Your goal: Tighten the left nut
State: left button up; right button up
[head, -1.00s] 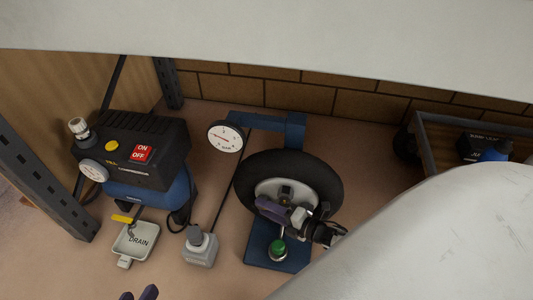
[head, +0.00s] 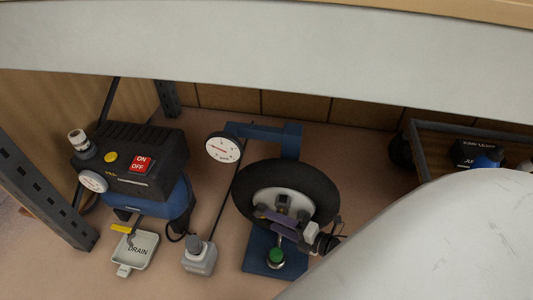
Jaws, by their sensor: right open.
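A small black-tyred wheel (head: 244,205) with a pale hub (head: 296,194) is held on a blue stand (head: 258,255). A dark squarish fitting (head: 283,199) shows at the hub's middle. I cannot make out the left nut for certain; it is too small or hidden by my gripper. My right gripper (head: 268,219) is open, with purple fingers pointing left, in front of the lower hub. I cannot tell whether it touches anything. My left gripper is not in view.
A blue and black compressor (head: 130,165) stands at left, with a drain tray (head: 148,248) in front. A grey box (head: 199,260) and a round gauge (head: 223,148) are beside the wheel. A dark-rimmed tray (head: 425,150) is at right. A pale beam (head: 250,55) crosses above.

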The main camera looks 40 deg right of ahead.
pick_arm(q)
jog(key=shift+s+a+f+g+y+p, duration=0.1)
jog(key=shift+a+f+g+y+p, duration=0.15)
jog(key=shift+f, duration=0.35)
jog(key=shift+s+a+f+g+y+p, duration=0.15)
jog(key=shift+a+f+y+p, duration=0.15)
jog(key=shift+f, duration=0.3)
pick_arm(e)
jog(key=v, duration=0.5)
jog(key=shift+r, duration=0.1)
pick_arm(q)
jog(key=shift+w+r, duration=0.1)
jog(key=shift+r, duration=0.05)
